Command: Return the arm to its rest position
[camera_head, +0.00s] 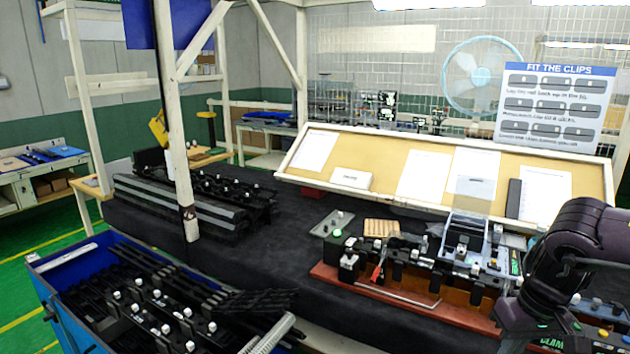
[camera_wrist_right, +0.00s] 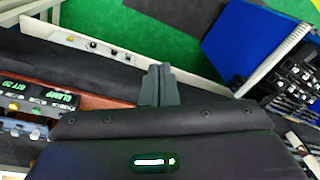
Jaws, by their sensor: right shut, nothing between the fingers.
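My right arm (camera_head: 575,255) is a dark, bulky shape at the right edge of the head view, over the right end of the bench. Its gripper cannot be made out there. In the right wrist view my right gripper (camera_wrist_right: 160,70) shows its two grey fingers pressed together, with nothing between them. The fingers point out past the bench edge, over the green floor. My left arm and gripper are in neither view.
A fixture on a reddish-brown base (camera_head: 410,303) stands on the dark bench (camera_head: 285,245), close to my right arm. A lit display (camera_wrist_right: 40,95) sits left of the gripper. A blue bin (camera_head: 50,285) with black parts stands front left. A sloped board (camera_head: 415,165) lies behind.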

